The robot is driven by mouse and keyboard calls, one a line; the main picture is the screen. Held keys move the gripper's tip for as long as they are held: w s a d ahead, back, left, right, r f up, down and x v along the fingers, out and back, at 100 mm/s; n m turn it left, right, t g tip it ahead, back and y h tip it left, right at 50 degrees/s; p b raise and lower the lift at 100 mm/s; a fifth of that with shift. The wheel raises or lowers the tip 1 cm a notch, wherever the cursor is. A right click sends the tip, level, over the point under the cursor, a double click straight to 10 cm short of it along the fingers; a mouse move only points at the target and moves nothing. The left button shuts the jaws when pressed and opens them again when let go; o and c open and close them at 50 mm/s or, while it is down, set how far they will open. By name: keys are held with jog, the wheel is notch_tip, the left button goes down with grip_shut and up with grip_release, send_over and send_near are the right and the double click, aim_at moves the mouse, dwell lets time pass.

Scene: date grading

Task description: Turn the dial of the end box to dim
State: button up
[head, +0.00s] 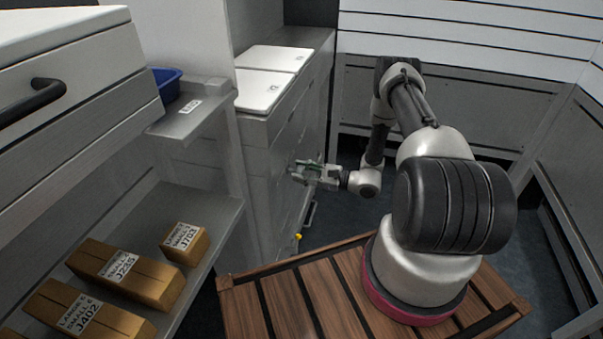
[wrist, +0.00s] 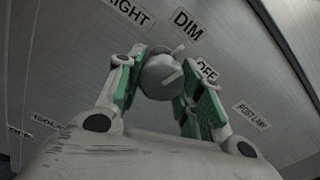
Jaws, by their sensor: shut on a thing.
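The dial (wrist: 160,77) is a round grey knob with a pale line on its face, in the wrist view. It stands on a grey panel (wrist: 75,50) marked with a partly cut-off label ending in RIGHT (wrist: 131,11), DIM (wrist: 188,25), OFF (wrist: 206,70) and POST LAMP (wrist: 251,116). My gripper (wrist: 157,84) has its green-padded fingers on both sides of the dial and is shut on it. The pale line slants up to the right; I cannot tell exactly which label it marks. In the head view my gripper (head: 300,170) meets the grey cabinet's side, and the dial is hidden.
The grey cabinet (head: 285,135) carries white lids (head: 262,90). A shelf at left (head: 190,225) holds boxed cartons (head: 125,272), and a blue bin (head: 167,85) stands above. A bar handle (head: 309,213) and a yellow knob (head: 298,236) show below my gripper. Dark floor lies right of the cabinet.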

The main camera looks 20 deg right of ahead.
jog(key=shift+n, duration=1.3)
jog(key=o, duration=1)
jog(key=shift+d, duration=0.1)
jog(key=v, duration=1.2)
